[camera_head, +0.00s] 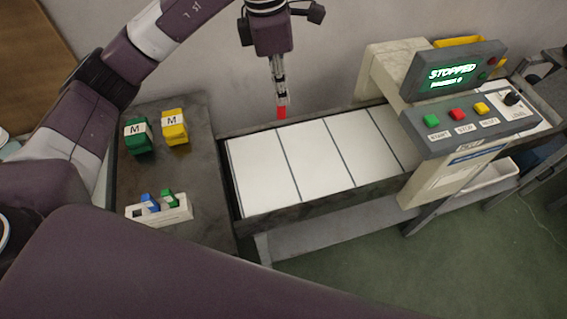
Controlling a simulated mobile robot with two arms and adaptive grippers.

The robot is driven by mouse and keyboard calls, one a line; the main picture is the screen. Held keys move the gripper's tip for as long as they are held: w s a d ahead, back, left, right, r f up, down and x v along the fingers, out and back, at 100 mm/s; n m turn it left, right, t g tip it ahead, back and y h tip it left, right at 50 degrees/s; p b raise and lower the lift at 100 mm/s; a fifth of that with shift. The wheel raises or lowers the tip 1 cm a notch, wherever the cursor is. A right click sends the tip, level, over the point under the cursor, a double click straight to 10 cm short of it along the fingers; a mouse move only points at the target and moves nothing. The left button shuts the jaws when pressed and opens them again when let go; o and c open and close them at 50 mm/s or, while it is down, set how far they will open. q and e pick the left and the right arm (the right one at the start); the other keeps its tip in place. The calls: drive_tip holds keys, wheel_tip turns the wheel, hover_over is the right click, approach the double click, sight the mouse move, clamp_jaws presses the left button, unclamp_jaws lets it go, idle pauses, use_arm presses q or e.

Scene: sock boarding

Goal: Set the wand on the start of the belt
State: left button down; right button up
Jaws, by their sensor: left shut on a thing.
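My left gripper (280,92) hangs above the back edge of the belt, pointing down near its left end. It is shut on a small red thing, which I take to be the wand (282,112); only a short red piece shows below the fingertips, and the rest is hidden. The white belt (262,168), split by dark cross lines, lies below and in front of it. I cannot tell how high the red piece is above the belt. My right gripper is out of view.
Left of the belt, a dark table (190,225) bears a green block (138,140) and a yellow block (174,128), both marked M, and a white holder (160,214) with blue and green pieces. A control panel (460,110) reading STOPPED stands over the belt's right part.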

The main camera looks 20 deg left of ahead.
use_arm(q)
drive_tip(key=shift+w+d+r+n, duration=0.15)
drive_tip(key=shift+w+n, duration=0.15)
drive_tip(key=shift+n, duration=0.4)
wheel_tip(320, 180, down, 20)
drive_tip(key=p, duration=0.4)
drive_tip(key=shift+r, duration=0.1)
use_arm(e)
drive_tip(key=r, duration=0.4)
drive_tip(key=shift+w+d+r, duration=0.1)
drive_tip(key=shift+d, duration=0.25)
use_arm(q)
drive_tip(key=shift+f, duration=0.25)
drive_tip(key=c, duration=2)
unclamp_jaws()
drive_tip(key=shift+r, duration=0.1)
